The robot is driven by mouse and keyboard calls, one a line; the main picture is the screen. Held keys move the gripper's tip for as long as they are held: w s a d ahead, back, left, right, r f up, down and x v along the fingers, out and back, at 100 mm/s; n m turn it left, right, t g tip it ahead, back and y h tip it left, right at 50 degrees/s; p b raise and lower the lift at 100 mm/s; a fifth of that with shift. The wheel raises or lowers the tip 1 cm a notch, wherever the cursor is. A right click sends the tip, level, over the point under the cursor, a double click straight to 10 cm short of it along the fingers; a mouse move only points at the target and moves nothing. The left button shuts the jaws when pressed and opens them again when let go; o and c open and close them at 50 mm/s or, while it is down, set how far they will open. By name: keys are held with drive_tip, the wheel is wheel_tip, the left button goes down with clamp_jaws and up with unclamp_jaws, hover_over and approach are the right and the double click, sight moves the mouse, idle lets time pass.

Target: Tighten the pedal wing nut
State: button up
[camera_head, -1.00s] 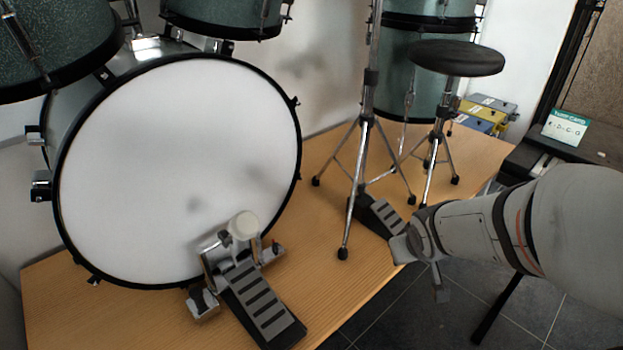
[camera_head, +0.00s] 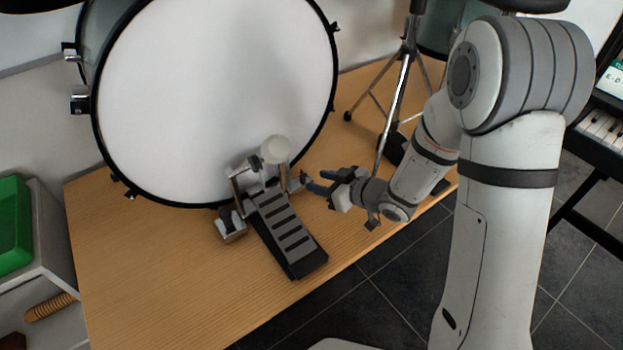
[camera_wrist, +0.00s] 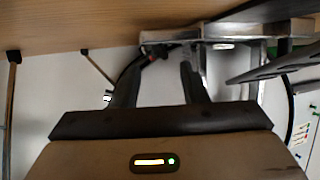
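The bass drum pedal (camera_head: 284,222) stands on the wooden platform in front of the white drum head. Its metal frame (camera_wrist: 218,60) and dark footboard (camera_wrist: 280,64) show at the right of the wrist view. A small dark and reddish part, apparently the wing nut (camera_head: 303,178), sits at the right side of the pedal's frame; it also shows in the wrist view (camera_wrist: 151,57), small and unclear. My gripper (camera_head: 314,180) is just right of it, pointing left. In the wrist view my gripper (camera_wrist: 162,68) has its two fingers apart, with the reddish part just beyond the tips. Contact cannot be told.
The bass drum (camera_head: 215,95) rises close behind the pedal. A chrome stand (camera_head: 395,105) with a second pedal is behind my arm. A keyboard (camera_head: 600,128) is at the right and a green box (camera_head: 14,225) at the left. The platform's front (camera_head: 180,290) is clear.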

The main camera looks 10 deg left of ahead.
sight(303, 177)
drive_tip(key=shift+x, duration=2.15)
drive_tip(key=shift+c, duration=0.3)
